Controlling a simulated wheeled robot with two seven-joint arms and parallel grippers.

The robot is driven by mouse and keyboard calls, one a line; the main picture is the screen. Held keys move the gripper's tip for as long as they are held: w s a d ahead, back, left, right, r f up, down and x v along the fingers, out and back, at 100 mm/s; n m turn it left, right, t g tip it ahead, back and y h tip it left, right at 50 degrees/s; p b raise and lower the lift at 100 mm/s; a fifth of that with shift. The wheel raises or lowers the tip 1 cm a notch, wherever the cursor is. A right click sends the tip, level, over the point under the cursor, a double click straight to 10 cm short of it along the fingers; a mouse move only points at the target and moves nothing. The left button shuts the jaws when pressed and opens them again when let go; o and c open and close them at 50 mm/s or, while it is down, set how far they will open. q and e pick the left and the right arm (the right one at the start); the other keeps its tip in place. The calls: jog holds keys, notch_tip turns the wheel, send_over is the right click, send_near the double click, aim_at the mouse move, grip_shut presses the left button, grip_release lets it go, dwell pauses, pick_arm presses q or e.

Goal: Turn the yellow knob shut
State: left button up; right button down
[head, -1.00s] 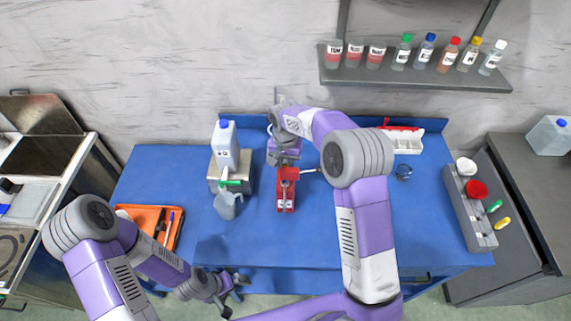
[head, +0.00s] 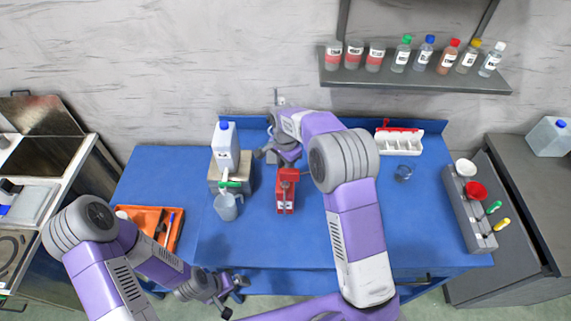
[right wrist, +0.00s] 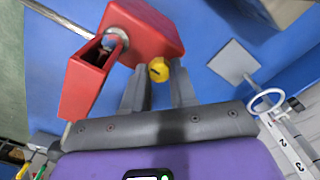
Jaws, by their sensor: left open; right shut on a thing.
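The yellow knob (right wrist: 158,70) shows in the right wrist view, between the fingertips of my right gripper (right wrist: 157,84), which is shut on it. It sits close beside a red metal body (right wrist: 150,30). In the head view the red device (head: 286,191) stands on the blue bench. My right gripper (head: 275,158) is just behind and left of it; the knob cannot be made out there. My left gripper (head: 225,288) is open and empty at the bench's front edge.
A jug (head: 228,207) and a white canister with a blue cap (head: 225,145) stand left of the red device. An orange tray (head: 150,225) lies at the left. A white rack (head: 400,140) is at the back right. The bench's right front is clear.

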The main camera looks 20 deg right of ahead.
dwell(0.4)
jog(key=c, duration=0.9)
grip_release()
jog(key=shift+r, duration=0.1)
notch_tip(320, 180, up, 7)
jog(key=shift+r, duration=0.2)
